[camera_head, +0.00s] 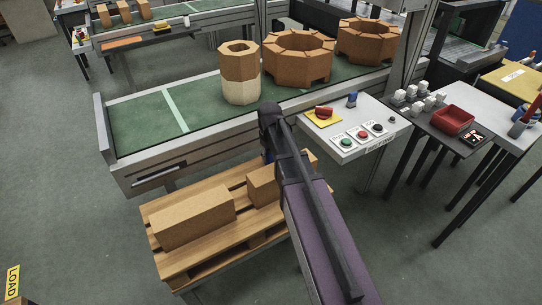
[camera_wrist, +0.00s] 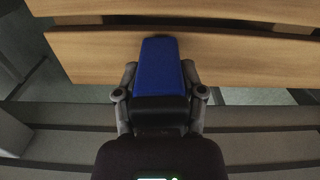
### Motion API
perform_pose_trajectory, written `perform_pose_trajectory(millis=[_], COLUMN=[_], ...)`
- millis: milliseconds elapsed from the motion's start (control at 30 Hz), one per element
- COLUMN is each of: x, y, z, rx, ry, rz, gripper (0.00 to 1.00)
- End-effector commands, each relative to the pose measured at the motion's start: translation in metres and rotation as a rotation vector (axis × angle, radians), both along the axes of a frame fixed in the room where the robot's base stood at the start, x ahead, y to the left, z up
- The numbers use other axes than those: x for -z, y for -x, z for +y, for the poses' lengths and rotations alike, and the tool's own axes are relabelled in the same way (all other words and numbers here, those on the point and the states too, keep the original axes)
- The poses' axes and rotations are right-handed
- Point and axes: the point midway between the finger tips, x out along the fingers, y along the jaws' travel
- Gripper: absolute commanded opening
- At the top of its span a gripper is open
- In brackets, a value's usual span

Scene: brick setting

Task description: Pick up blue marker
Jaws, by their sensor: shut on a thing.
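The blue marker (camera_wrist: 161,66) shows in the wrist view as a blue, blocky shape with a black lower part, between the fingers of my gripper (camera_wrist: 160,80). The gripper is shut on it, one finger on each side. The marker is in front of wooden slats; whether it touches them I cannot tell. In the head view my arm covers most of the gripper, by the conveyor's front edge and above the pallet. The held marker cannot be made out clearly there.
A wooden pallet (camera_head: 227,245) holds brown blocks (camera_head: 193,217). Behind it, a green conveyor (camera_head: 140,122) carries octagonal brick pieces (camera_head: 240,72). At right are a control panel (camera_head: 345,128) with buttons and a small blue item (camera_head: 352,100), and a table with a red tray (camera_head: 453,121).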

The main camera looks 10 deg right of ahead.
Motion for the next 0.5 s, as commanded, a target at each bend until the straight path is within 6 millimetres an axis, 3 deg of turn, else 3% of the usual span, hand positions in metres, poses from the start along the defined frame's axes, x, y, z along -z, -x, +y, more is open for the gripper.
perform_pose_trajectory(millis=[500], x=[-0.044], y=[0.000], z=[0.000], rx=[0.000], ry=[0.000], rz=[0.000], gripper=[0.04])
